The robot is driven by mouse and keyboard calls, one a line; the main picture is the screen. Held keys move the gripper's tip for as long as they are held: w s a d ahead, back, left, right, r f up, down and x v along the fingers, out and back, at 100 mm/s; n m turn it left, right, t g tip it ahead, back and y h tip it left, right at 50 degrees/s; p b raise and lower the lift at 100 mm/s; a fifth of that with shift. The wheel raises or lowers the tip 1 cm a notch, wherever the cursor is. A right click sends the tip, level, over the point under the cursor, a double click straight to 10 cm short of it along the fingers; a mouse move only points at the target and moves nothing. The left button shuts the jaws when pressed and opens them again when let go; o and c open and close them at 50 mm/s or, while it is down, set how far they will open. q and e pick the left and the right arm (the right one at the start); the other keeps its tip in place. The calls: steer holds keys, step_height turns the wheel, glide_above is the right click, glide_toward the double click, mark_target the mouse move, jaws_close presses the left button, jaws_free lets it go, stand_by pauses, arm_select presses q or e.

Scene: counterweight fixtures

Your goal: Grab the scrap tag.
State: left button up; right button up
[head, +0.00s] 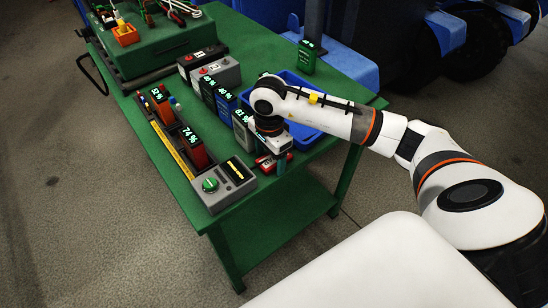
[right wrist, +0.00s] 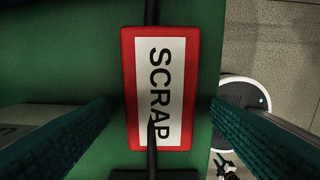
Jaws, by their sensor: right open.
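The scrap tag (right wrist: 181,60) is a flat red rectangle with a white panel reading "SCRAP". In the right wrist view it lies on the green table, in the middle of the picture. In the head view a little of its red (head: 265,163) shows beside my right gripper (head: 279,163), near the table's right-hand front edge. My right gripper is open above the tag. In the right wrist view its two teal fingers (right wrist: 160,108) stand left and right of the tag, apart from it. A thin dark bar crosses the tag's lower part. My left gripper is not in view.
Several batteries with percent displays (head: 222,97) stand close left of the gripper. A grey charger box with a green knob (head: 222,183) sits at the front corner. A blue bin (head: 303,131) is behind my right arm. The green table (head: 243,205) ends just right of the tag.

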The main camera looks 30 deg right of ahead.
steer(key=c, duration=1.1)
steer(key=shift+r, duration=0.1)
